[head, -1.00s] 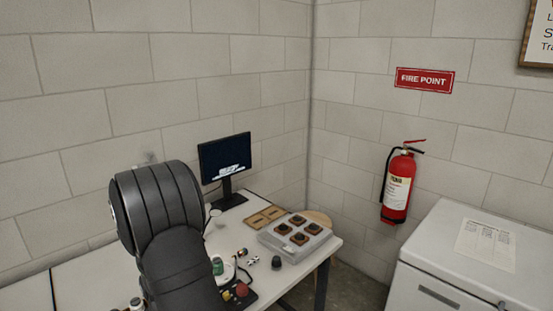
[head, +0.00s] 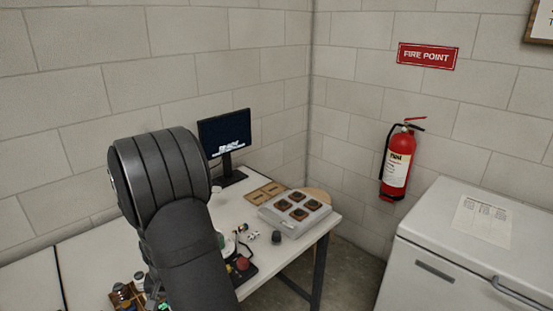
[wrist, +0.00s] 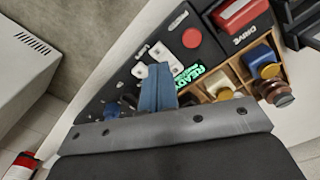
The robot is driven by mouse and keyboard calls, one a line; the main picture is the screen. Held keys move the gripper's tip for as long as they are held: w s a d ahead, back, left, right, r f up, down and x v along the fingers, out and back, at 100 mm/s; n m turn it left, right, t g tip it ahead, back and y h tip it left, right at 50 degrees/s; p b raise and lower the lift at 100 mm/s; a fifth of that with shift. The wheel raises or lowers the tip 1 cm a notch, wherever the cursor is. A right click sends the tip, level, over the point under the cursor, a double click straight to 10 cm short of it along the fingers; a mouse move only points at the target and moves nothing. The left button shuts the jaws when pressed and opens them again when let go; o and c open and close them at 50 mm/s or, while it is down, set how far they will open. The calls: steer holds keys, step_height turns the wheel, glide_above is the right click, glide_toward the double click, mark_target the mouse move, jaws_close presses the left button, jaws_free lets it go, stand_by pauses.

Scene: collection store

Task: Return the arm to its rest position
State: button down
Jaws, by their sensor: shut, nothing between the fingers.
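My gripper (wrist: 158,90) shows in the wrist view with its two blue fingers together and nothing between them. It hangs above a black panel (wrist: 205,52) with a glowing green "READY" sign and a red button (wrist: 192,38). In the head view my dark arm stands in front of the bench at left of centre, and the gripper is hidden there.
A wooden compartment tray (wrist: 231,74) with jars lies beside the black panel. On the white bench stand a monitor (head: 224,134) and a grey case (head: 283,221) with several dark-centred brown squares.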

steer(key=w+a+r+n, duration=0.1)
steer(key=r+n, duration=0.1)
steer(key=r, duration=0.7)
steer(key=w+a+r+n+g+h, duration=0.1)
steer(key=w+a+r+n, duration=0.1)
steer(key=r, duration=0.7)
steer(key=shift+w+a+n, duration=0.25)
steer(key=shift+n, duration=0.55)
